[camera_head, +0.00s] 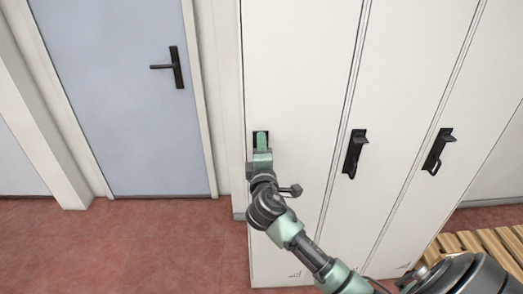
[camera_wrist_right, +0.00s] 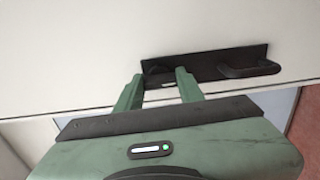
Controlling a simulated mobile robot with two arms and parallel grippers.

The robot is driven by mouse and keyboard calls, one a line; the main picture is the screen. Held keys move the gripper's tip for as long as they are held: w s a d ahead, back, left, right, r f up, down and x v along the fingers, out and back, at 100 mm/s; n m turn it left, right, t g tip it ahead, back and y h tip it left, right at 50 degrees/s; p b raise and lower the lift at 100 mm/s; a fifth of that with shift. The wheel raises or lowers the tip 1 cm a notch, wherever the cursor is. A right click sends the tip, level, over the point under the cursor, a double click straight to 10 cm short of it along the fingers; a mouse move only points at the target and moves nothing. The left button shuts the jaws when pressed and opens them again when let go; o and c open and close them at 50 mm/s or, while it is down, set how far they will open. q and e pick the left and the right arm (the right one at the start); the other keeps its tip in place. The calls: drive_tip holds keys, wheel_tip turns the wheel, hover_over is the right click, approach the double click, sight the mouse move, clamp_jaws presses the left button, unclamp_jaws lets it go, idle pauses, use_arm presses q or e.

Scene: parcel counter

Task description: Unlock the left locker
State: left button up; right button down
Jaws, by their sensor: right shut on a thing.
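The left locker (camera_head: 303,75) is the leftmost of the white lockers in the head view, and its door looks closed. Its black latch plate (camera_head: 261,133) is mostly hidden behind my right gripper (camera_head: 262,143). In the right wrist view the latch plate (camera_wrist_right: 215,63) carries a dark handle (camera_wrist_right: 250,70) to the right. My right gripper (camera_wrist_right: 159,80) has its fingertips at the plate's other end, shut on a small dark lock part (camera_wrist_right: 156,67) between them. The exact shape of that part is hard to make out. My left gripper is not in view.
Two more locker doors with black handles (camera_head: 355,153) (camera_head: 437,150) stand to the right. A slatted wooden bench (camera_head: 480,243) is at the lower right. A blue door (camera_head: 118,75) stands to the left. The red floor (camera_head: 130,250) is clear at lower left.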

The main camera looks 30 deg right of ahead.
drive_tip(key=shift+m, duration=0.3)
drive_tip(key=c, duration=0.9)
unclamp_jaws()
drive_tip(key=b+v, duration=0.1)
drive_tip(key=v, duration=0.7)
drive_tip(key=shift+d+b, duration=0.1)
drive_tip(key=shift+b, duration=0.3)
drive_tip(key=shift+w+f, duration=0.1)
